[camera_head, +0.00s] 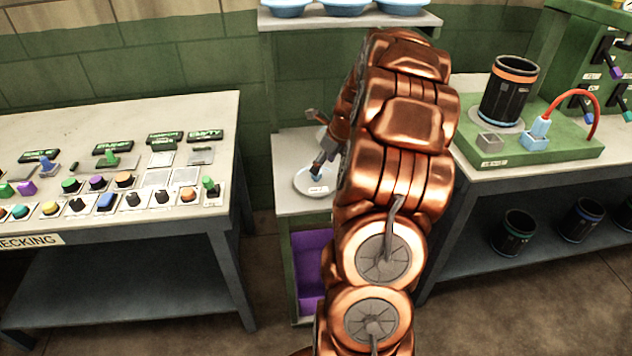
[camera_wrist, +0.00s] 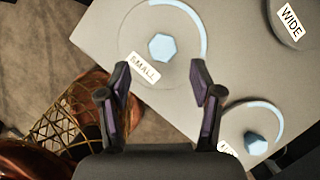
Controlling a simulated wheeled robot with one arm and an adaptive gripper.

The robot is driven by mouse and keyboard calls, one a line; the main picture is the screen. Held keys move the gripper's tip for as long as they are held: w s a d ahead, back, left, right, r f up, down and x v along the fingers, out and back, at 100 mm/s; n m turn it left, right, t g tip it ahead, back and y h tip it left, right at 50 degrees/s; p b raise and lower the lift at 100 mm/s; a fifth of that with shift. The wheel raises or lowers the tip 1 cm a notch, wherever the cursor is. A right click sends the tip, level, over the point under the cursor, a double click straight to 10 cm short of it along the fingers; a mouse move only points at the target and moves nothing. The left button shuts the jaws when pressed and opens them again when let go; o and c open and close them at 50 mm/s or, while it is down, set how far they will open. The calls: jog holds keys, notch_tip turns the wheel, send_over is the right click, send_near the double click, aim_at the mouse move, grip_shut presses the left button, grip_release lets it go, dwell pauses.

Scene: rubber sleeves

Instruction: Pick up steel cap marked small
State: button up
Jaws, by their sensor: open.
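In the wrist view a small pale-blue hexagonal piece, seemingly the steel cap marked small (camera_wrist: 162,47), sits in the middle of a round grey dish (camera_wrist: 133,30). The dish's label (camera_wrist: 143,68) reads "MALL", its first letter hard to see. My gripper (camera_wrist: 160,70) is open and empty, its dark fingertips spread over the dish, just below the cap in the picture.
In the wrist view another dish with a blue hexagonal piece (camera_wrist: 255,144) lies lower right, and a dish labelled "WIDE" (camera_wrist: 290,20) upper right. A button-covered table (camera_head: 120,180) stands left, a green fixture (camera_head: 560,150) right. Blue bowls (camera_head: 345,6) rest on the shelf above.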

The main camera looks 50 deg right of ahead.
aim_at(316, 178)
jog(key=shift+w+p+x, duration=0.1)
jog(key=shift+p+x, duration=0.35)
jog(key=shift+x, duration=1.1)
jog(key=shift+w+p+x, duration=0.15)
jog(key=shift+p+x, duration=0.3)
jog(key=shift+x, duration=1.1)
jog(key=shift+d+r, duration=0.1)
jog(key=shift+d, duration=0.05)
jog(key=shift+c, duration=0.3)
grip_shut()
